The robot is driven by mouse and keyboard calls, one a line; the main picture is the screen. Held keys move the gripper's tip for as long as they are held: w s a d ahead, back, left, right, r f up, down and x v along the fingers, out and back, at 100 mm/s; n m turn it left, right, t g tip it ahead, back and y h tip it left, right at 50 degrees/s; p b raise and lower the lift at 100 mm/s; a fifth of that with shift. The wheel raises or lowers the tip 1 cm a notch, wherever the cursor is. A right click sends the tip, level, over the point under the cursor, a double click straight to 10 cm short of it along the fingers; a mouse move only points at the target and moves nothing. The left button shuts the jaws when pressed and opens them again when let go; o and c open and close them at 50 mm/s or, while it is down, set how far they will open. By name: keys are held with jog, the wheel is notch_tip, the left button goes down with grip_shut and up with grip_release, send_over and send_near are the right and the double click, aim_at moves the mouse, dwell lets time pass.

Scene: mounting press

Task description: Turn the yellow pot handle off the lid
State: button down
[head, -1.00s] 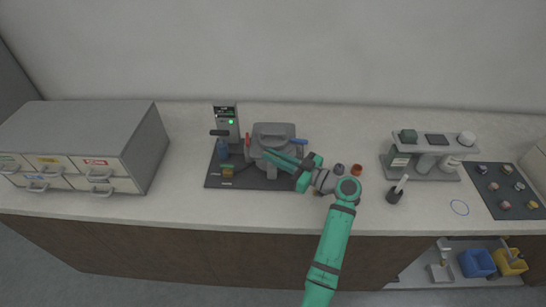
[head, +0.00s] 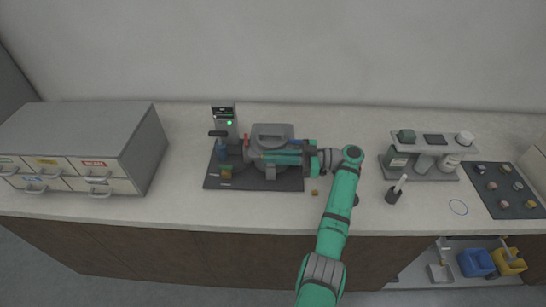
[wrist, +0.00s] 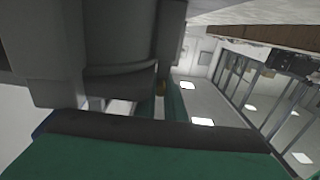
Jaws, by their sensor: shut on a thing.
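The grey mounting press pot with its lid (head: 272,131) stands on a dark mat at the back of the counter. A red handle (head: 246,140) shows on its left and a blue handle (head: 296,142) on its right. My gripper (head: 268,157) reaches in from the right, level across the pot's front. In the head view my fingers hide that handle.
A control post (head: 224,120) with a green light stands behind left of the pot.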

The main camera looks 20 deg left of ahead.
jog(key=shift+a, duration=0.1)
jog(key=c, duration=1.8)
grip_release()
jog(key=shift+c, duration=0.2)
jog(key=shift+w+r, duration=0.1)
jog(key=shift+r, duration=0.45)
jog(key=shift+d+r, duration=0.2)
jog(key=shift+r, duration=1)
jog(key=s+d+r, duration=0.3)
jog(key=s+r, duration=0.6)
jog(key=s, duration=0.4)
jog(key=shift+s+d+r, duration=0.25)
jog(key=shift+s+r, duration=0.05)
jog(key=shift+w, duration=0.1)
